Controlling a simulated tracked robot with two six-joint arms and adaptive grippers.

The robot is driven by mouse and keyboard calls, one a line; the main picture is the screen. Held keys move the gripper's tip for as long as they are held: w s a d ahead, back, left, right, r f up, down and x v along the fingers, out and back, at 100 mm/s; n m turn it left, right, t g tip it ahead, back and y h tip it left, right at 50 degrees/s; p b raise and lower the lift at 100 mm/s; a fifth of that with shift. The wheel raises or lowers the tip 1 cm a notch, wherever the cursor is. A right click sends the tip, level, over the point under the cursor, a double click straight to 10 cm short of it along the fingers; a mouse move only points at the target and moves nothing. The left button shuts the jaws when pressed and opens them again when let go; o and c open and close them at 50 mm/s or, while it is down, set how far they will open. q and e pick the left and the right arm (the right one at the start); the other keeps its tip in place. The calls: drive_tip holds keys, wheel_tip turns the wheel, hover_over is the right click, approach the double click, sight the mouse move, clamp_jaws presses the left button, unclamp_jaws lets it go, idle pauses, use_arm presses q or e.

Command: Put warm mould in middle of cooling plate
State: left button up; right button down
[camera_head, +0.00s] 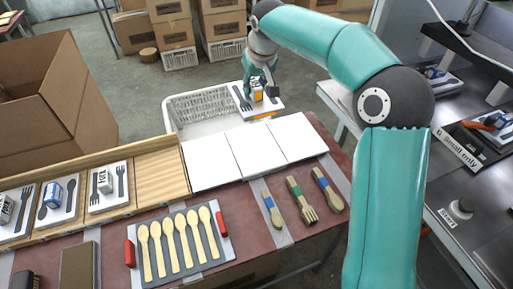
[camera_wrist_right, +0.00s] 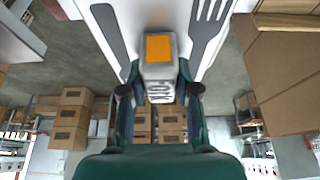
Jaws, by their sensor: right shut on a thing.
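My right gripper (camera_head: 258,86) is shut on the block handle (camera_head: 257,95) of a white mould (camera_head: 272,103), held near the white crate. The mould bears dark cutlery shapes, and its block has an orange patch. In the right wrist view the block (camera_wrist_right: 158,72) sits between the fingers (camera_wrist_right: 158,95), with lettering on its side and a fork shape beside it. A row of three plain white panels (camera_head: 252,150) lies bare on the table; I cannot tell whether this is the cooling plate. My left gripper is out of view.
A white slatted crate (camera_head: 190,108) stands behind the panels. A wooden tray (camera_head: 160,178) at left holds several similar moulds. A grey mat with several wooden spoons (camera_head: 172,245) and some brushes (camera_head: 300,200) lie in front. Cardboard boxes (camera_head: 50,95) stand behind left.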

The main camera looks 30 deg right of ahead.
wheel_tip(320, 180, down, 19)
drive_tip(key=shift+f+b, duration=0.1)
drive_tip(key=shift+b, duration=0.45)
drive_tip(key=c, duration=0.8)
unclamp_jaws()
drive_tip(key=shift+c, duration=0.2)
drive_tip(key=v, duration=1.2)
drive_tip(key=shift+s, duration=0.15)
drive_tip(key=shift+f, duration=0.15)
